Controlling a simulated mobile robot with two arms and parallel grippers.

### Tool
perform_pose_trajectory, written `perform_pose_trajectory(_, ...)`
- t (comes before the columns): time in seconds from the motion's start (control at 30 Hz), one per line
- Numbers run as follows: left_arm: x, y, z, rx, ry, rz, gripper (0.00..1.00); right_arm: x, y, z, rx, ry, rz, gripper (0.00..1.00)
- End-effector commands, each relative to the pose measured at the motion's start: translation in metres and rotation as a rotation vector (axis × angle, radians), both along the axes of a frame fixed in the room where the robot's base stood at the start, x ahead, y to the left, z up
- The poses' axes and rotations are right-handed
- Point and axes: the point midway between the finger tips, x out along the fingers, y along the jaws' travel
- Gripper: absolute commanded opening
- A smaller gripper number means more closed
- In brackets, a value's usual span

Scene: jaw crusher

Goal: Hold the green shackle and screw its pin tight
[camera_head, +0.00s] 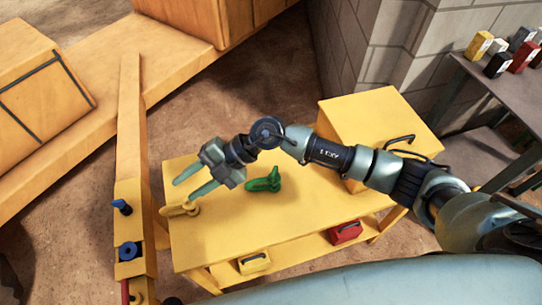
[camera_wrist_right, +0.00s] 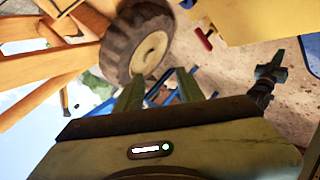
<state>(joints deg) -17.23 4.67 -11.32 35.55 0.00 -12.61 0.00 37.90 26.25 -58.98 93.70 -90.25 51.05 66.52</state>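The green shackle (camera_head: 263,181) lies on the yellow bench top (camera_head: 300,215), near its middle. At this size I cannot tell its pin from its body. My right gripper (camera_head: 184,190) is to the left of the green shackle, above the left part of the bench, with its fingers pointing left. It is open and empty, with a gap between the fingers. Its fingers also show apart in the right wrist view (camera_wrist_right: 160,90), where the green shackle does not show. My left gripper is not in view.
A small yellow fitting (camera_head: 180,209) is by the bench's left edge, close to my right fingers. A yellow box (camera_head: 375,120) stands at the back right. A yellow post (camera_head: 130,170) with blue knobs runs along the left. A wheel (camera_wrist_right: 140,45) shows in the wrist view.

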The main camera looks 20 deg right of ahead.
Motion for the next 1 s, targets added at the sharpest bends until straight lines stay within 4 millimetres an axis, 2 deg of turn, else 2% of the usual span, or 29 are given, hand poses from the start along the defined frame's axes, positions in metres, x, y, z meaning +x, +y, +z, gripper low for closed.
perform_pose_trajectory(0.03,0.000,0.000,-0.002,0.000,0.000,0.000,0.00,0.009,-0.032,-0.025,-0.191,-0.014,0.037,0.38)
perform_pose_trajectory(0.13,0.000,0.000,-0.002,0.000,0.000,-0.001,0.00,0.025,-0.097,-0.057,-0.511,-0.011,0.049,0.38)
perform_pose_trajectory(0.2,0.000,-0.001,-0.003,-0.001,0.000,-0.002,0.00,0.037,-0.139,-0.066,-0.687,-0.009,0.027,0.38)
perform_pose_trajectory(0.3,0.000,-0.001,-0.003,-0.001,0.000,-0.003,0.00,0.052,-0.186,-0.068,-0.873,-0.006,-0.018,0.38)
perform_pose_trajectory(0.4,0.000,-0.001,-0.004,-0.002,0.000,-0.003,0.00,0.061,-0.215,-0.065,-0.983,-0.005,-0.055,0.38)
perform_pose_trajectory(0.57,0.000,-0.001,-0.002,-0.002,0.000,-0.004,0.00,0.064,-0.230,-0.068,-1.040,-0.001,-0.075,0.38)
perform_pose_trajectory(1.0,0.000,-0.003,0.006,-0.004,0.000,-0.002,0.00,0.064,-0.229,-0.129,-1.036,0.001,-0.073,0.38)
